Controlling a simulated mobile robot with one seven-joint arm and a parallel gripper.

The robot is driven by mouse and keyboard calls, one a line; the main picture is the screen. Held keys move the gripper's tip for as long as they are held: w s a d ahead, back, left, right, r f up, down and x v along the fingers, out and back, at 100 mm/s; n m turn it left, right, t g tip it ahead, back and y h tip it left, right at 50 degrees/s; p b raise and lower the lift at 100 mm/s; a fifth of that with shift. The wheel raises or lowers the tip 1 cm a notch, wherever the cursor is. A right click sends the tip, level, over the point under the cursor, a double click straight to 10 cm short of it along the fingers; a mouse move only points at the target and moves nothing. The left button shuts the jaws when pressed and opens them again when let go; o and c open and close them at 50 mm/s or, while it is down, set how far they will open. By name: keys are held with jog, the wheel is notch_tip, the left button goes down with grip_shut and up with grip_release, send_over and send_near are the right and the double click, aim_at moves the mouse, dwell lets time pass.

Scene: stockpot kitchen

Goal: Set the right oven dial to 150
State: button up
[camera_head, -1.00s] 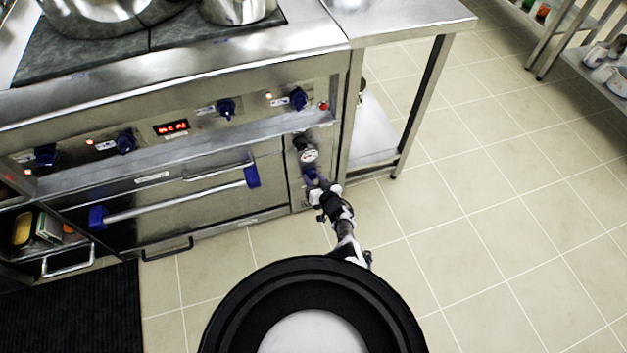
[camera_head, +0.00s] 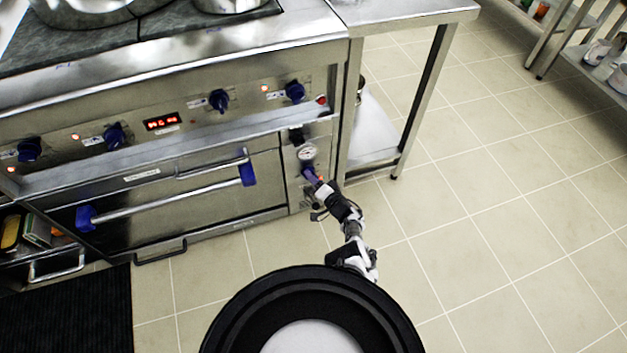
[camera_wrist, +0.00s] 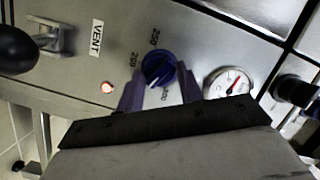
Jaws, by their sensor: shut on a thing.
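The right oven dial (camera_wrist: 158,68) is a round blue knob with a white pointer line on the steel panel. In the wrist view, 200, 250 and 100 are readable around it. The pointer faces the lower edge of the picture, between the 100 and 200 marks; the scale there is partly hidden by my finger. My gripper (camera_wrist: 159,88) has its two purple fingers on either side of the dial, shut on it. In the head view my gripper (camera_head: 312,177) is at the narrow panel right of the oven door, and the dial is mostly hidden there.
A round gauge (camera_wrist: 229,83) sits close beside the dial, and a lit red lamp (camera_wrist: 106,87) and VENT label (camera_wrist: 96,38) are on its other side. The oven door handle (camera_head: 170,203) is left of my arm. Open tiled floor (camera_head: 480,200) lies to the right.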

jog(key=shift+m, duration=0.3)
dwell(0.4)
jog(key=o, duration=1)
jog(key=f+p+v, duration=0.1)
jog(key=p+v, duration=0.4)
jog(key=v, duration=0.8)
jog(key=shift+s+d+r+p, duration=0.25)
jog(key=shift+s+r+p, duration=0.05)
jog(key=shift+p, duration=0.05)
